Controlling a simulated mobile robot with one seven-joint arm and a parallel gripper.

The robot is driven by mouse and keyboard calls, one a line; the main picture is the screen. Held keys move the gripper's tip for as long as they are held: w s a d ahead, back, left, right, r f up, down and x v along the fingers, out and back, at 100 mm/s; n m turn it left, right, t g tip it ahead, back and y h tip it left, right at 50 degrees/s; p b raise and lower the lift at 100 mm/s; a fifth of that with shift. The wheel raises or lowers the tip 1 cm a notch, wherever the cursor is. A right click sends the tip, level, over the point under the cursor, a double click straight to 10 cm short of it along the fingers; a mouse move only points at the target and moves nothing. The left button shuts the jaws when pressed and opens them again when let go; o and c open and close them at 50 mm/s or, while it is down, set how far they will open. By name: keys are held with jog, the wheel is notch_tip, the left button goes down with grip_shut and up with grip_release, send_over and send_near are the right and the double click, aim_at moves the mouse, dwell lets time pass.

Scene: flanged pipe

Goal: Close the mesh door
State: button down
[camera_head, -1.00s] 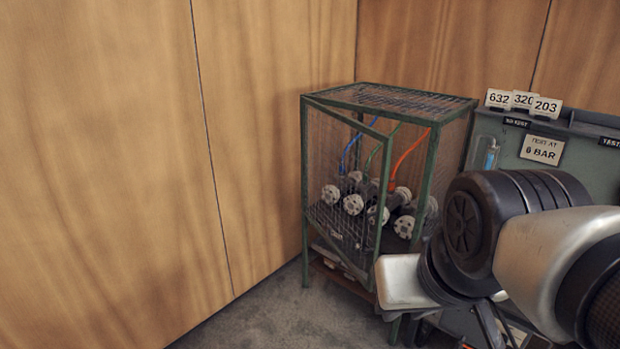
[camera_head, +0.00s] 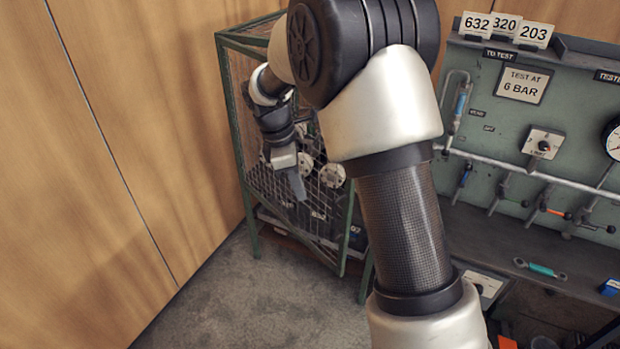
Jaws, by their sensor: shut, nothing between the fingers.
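The mesh door (camera_head: 292,208) is the green-framed front panel of the cage at left centre. Its free edge (camera_head: 345,232) stands a little left of the cage's right front post (camera_head: 365,282), with a narrow gap at the bottom; the upper part of this edge is hidden by my arm. The door looks ajar. My gripper (camera_head: 299,188) is shut and empty, pointing down in front of the door's mesh. I cannot tell whether it touches the mesh. White-ended flanged pipes (camera_head: 331,175) show behind the mesh.
A green test bench (camera_head: 520,110) with valves, pipes and number cards stands right of the cage. A wooden wall (camera_head: 80,170) is close on the left. The grey floor (camera_head: 250,300) before the cage is clear. My arm crosses the middle of the view.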

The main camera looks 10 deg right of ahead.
jog(key=d+f+p, duration=0.1)
jog(key=d+f, duration=0.5)
jog(key=f, duration=0.5)
jog(key=shift+w+d+n, duration=0.15)
jog(key=shift+w+n, duration=0.15)
jog(key=shift+w, duration=0.1)
